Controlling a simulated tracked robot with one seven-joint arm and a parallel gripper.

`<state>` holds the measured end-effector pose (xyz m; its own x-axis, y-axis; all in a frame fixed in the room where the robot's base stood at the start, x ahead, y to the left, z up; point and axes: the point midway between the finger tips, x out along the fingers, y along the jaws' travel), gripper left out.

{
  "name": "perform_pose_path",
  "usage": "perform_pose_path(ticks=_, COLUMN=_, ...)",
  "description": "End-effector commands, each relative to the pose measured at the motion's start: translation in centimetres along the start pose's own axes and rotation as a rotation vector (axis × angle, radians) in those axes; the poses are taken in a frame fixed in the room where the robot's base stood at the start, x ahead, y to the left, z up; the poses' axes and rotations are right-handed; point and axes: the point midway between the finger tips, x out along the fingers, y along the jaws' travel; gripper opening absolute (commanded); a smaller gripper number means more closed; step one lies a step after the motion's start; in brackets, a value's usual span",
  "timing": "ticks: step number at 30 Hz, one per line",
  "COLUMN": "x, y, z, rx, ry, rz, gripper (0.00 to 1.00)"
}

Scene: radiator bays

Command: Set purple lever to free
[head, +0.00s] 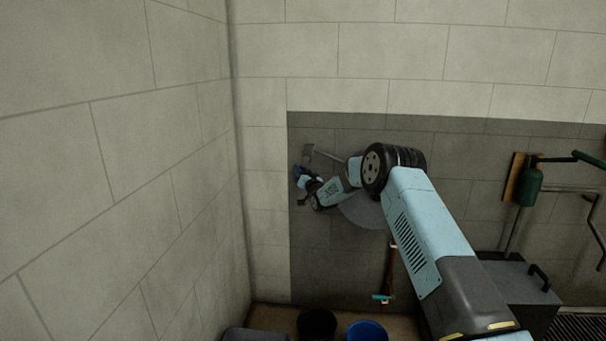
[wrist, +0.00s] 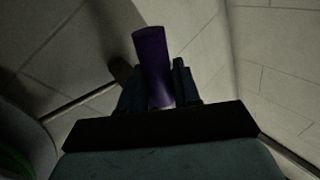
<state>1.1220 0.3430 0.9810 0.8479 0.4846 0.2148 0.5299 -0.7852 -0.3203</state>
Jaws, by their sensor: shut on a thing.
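The purple lever (wrist: 152,58) shows in the wrist view as a short, thick purple bar between my gripper's dark fingers. My gripper (wrist: 155,85) is shut on it, and the bar's end sticks out past the fingertips. In the head view my gripper (head: 300,173) is small, at the left part of the dark grey wall panel (head: 325,265). There the lever is mostly hidden by the gripper, and I cannot read any position marks.
A T-ended grey rod (head: 309,153) lies just above my gripper. A grey disc (head: 362,212) is behind my arm. Black (head: 317,324) and blue (head: 368,331) buckets stand below. A green device (head: 528,187) and grey box (head: 515,283) are right. A bare wall (head: 120,170) closes the left.

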Motion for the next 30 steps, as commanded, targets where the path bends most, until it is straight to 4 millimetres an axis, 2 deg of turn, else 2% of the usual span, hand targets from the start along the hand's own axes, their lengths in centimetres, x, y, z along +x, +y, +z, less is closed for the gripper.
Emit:
perform_pose_path(ticks=14, x=1.1, y=-1.5, z=-0.2, rx=0.380, ry=0.252, rz=0.007, gripper=0.00)
perform_pose_path(ticks=30, x=2.1, y=-2.9, z=-1.8, rx=0.766, ry=0.512, rz=0.008, gripper=0.00)
